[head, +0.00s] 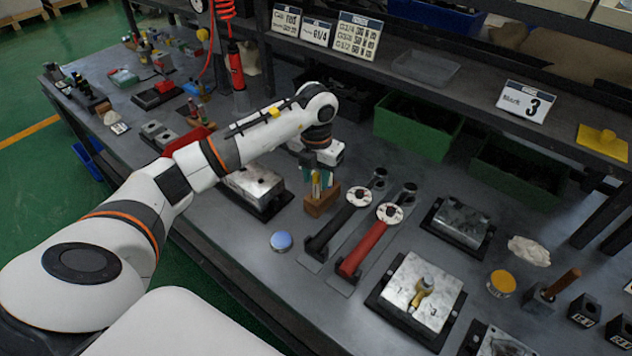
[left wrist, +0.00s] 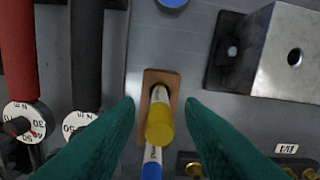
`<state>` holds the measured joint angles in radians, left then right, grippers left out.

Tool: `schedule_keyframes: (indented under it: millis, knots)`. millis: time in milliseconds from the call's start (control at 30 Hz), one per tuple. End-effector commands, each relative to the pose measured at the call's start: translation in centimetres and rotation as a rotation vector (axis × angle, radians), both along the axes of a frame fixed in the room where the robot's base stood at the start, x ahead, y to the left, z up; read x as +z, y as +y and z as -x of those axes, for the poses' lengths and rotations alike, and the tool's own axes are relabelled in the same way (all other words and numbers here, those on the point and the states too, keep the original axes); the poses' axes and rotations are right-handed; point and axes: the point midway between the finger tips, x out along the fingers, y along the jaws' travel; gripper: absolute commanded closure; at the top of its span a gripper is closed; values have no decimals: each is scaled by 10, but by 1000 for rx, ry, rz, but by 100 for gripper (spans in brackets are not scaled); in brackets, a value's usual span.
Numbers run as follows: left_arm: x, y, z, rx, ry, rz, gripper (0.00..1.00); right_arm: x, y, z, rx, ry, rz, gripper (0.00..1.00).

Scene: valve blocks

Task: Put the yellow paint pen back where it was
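A small wooden block (head: 322,204) stands on the bench, and its top also shows in the left wrist view (left wrist: 170,77). The yellow paint pen (left wrist: 159,126), white with a yellow cap, appears to stand in the block's hole, cap toward the camera. Another pen with a blue part (left wrist: 152,170) shows behind it, partly cut off by the frame edge. My left gripper (head: 319,176) is over the block with its green fingers apart on either side of the pen. Gaps show between fingers and pen in the left wrist view. My right gripper is not in view.
Two torque wrenches, black-handled (head: 325,233) and red-handled (head: 364,248), lie right of the block. A metal valve block (head: 254,184) sits left, a blue round lid (head: 281,241) in front. Green bins (head: 417,125) stand behind. Another valve block (head: 410,300) stands at front right.

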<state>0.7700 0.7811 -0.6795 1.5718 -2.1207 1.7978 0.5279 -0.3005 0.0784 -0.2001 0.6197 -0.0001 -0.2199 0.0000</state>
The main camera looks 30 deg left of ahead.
Motion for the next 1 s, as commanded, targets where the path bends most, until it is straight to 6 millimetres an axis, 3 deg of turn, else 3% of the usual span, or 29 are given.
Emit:
schedule_keyframes:
  millis: [200,433,600,1000]
  knots:
    - [49,0,-1,1,-6,0,65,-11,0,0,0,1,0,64]
    - [87,0,-1,1,-3,0,65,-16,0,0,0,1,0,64]
    - [98,0,0,2,0,0,65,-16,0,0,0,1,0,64]
    - [99,0,0,2,0,0,65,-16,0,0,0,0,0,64]
